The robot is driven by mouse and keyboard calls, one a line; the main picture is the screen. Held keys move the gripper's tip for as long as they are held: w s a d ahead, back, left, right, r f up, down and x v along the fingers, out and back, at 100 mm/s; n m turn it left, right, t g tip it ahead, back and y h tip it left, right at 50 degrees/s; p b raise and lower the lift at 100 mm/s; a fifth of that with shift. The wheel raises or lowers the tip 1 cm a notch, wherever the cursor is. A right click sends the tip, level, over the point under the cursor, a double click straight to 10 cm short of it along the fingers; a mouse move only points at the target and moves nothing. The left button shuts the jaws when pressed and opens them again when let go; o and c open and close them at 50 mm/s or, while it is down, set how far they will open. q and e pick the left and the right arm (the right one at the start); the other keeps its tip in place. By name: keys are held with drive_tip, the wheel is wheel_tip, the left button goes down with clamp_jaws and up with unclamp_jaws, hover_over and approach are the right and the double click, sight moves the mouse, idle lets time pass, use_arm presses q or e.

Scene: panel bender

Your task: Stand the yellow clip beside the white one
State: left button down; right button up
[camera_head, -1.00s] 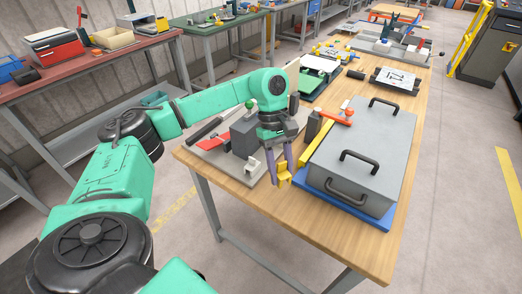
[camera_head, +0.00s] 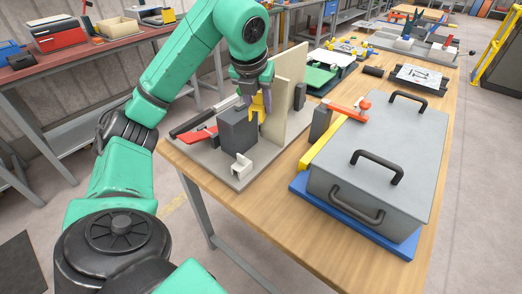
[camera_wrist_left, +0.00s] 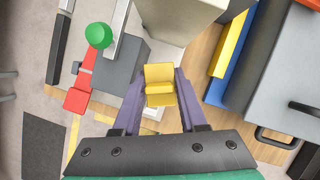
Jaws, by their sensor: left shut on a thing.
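My left gripper (camera_head: 257,97) is shut on the yellow clip (camera_head: 261,105) and holds it in the air, above and right of the dark grey block of the bender. In the left wrist view the yellow clip (camera_wrist_left: 160,85) sits between the two purple fingers (camera_wrist_left: 161,95). The white clip (camera_head: 241,168) stands on the bender's base plate (camera_head: 215,167), in front of the grey block and lower than the yellow clip. In the left wrist view it is mostly hidden under the yellow clip. My right gripper is not in view.
Tall beige upright panels (camera_head: 290,95) stand close to the right of my gripper. The grey block (camera_head: 238,130) and a red handle (camera_head: 200,136) lie left. Bare wood lies between.

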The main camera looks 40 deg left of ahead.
sight(261, 154)
use_arm(q)
wheel_tip(261, 154, down, 15)
drive_tip(key=shift+w+r+b, duration=0.1)
drive_tip(key=shift+r+b, duration=0.1)
drive_tip(key=shift+b, duration=0.7)
drive_tip(key=c, duration=0.9)
unclamp_jaws()
drive_tip(key=shift+o, duration=0.8)
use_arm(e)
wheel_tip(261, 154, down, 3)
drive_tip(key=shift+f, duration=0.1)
use_arm(q)
drive_tip(key=p+v, duration=0.1)
drive_tip(key=v, duration=1.1)
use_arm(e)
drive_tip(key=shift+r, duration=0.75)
use_arm(q)
drive_tip(key=shift+r, duration=0.1)
